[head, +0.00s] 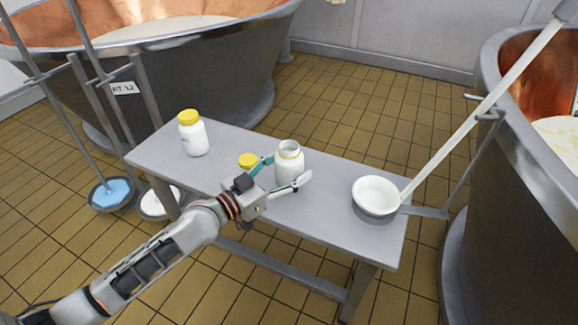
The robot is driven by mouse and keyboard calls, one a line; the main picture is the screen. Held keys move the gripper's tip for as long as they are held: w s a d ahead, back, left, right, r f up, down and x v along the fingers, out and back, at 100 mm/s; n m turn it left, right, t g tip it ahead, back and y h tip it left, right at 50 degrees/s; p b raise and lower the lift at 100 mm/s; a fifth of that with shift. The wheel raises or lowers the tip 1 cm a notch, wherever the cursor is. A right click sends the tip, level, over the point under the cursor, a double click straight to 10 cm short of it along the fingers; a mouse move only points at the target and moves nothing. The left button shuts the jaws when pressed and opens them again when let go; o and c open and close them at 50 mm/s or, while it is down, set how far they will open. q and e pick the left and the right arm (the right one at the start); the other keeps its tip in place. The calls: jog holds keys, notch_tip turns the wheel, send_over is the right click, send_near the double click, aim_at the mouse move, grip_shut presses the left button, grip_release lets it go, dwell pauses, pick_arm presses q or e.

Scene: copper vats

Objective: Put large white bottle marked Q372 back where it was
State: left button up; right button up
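A white bottle (290,167) with an open, capless mouth stands upright on the grey bench (336,222). My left gripper (288,169) is at this bottle, with one finger at its left side and the other across its lower front right. I cannot tell whether the fingers press on it. A second white bottle (195,139) with a yellow cap stands upright near the bench's left end. No marking Q372 can be read on either bottle. A yellow lid (248,160) shows just behind my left gripper, partly hidden. My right gripper is not in view.
Copper vats stand behind left (190,75) and at right (500,190).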

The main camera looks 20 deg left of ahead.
pick_arm(q)
jog(key=shift+r, duration=0.15)
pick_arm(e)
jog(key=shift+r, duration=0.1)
pick_arm(q)
jog(key=shift+r, duration=0.25)
jog(key=p+v, duration=0.1)
jog(key=v, duration=1)
jog(key=shift+f, duration=0.15)
jog(key=shift+s+a+p, duration=0.2)
jog(key=shift+s+p, duration=0.1)
jog(key=shift+s, duration=0.15)
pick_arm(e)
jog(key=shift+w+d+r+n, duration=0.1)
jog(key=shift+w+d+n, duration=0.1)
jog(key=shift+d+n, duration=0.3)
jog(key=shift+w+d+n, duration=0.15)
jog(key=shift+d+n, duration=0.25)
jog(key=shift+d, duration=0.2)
